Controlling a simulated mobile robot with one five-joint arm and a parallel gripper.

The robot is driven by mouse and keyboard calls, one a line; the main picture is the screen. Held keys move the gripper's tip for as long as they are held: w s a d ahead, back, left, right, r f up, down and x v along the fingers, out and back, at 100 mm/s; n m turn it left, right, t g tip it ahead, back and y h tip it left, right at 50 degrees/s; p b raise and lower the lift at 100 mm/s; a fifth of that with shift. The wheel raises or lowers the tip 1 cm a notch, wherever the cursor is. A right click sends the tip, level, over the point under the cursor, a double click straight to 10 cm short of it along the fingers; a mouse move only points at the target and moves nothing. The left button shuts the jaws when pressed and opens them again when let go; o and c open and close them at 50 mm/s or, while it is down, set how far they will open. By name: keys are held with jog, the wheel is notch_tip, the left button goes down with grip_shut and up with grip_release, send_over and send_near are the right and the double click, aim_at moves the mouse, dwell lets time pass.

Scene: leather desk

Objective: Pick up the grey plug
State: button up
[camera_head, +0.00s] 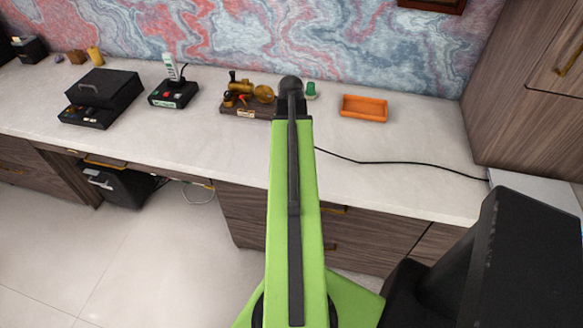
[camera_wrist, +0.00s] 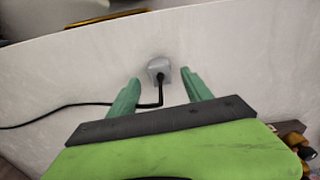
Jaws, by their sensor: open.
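The grey plug (camera_wrist: 159,67) shows in the wrist view on the pale desk top, with a black cord (camera_wrist: 100,102) running from it to the left. My gripper (camera_wrist: 160,76) is open, its two green fingers on either side of the plug's near end and cord. The plug lies around the line of the fingertips, and I cannot tell whether either finger touches it. In the head view my green arm reaches over the desk (camera_head: 410,150) and hides the plug. One green fingertip (camera_head: 311,90) shows beside the arm's end.
An orange tray (camera_head: 364,108) stands right of the arm's end. A brass model engine on a wooden base (camera_head: 240,108) stands close on its left. A joystick (camera_head: 173,92) and a black case (camera_head: 102,90) are farther left. The cord (camera_head: 400,163) crosses the clear right part.

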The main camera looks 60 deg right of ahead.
jog(key=f+b, duration=0.1)
jog(key=f, duration=0.1)
jog(key=f+b, duration=0.1)
jog(key=b, duration=0.1)
jog(key=f+b, duration=0.2)
jog(key=shift+w+d+f, duration=0.1)
jog(key=shift+d+f, duration=0.15)
jog(key=shift+f, duration=0.1)
jog(key=shift+r, duration=0.2)
grip_shut()
